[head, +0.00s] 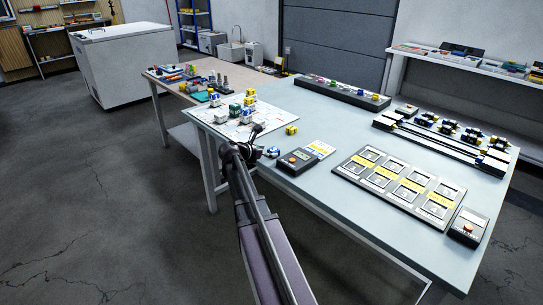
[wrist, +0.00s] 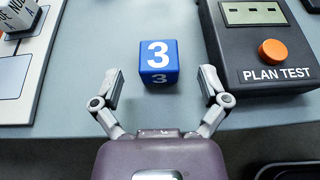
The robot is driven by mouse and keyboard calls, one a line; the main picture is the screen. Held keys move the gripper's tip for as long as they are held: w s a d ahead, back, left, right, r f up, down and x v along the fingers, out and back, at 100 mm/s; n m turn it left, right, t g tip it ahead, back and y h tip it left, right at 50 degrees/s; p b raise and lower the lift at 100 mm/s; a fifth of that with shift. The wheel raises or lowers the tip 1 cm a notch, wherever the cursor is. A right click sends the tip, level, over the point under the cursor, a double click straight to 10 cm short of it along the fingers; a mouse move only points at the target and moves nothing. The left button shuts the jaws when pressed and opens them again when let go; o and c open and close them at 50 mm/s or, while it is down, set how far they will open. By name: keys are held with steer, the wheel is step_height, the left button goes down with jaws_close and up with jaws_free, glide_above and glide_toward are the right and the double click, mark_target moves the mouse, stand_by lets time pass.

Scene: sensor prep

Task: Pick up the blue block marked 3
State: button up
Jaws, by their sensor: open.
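The blue block marked 3 (wrist: 158,60) sits on the table in the wrist view, with a white 3 on its top and on its near face. My gripper (wrist: 160,85) is open, with one finger to the left of the block and one to the right. The fingers are apart from the block, and the block lies ahead between them. In the head view the small blue block (head: 272,152) is on the table near its front edge, just to the right of my gripper (head: 256,143).
A dark plan test box (wrist: 262,50) with an orange button stands close to the right of the block. A white board (head: 235,122) with several yellow, green and blue blocks lies to the left. A yellow block (head: 291,130) stands behind. A slotted panel (head: 400,186) lies to the right.

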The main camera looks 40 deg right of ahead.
mark_target(271, 151)
steer(key=shift+b+x, duration=0.45)
steer(key=shift+x, duration=1.15)
steer(key=c, duration=1.1)
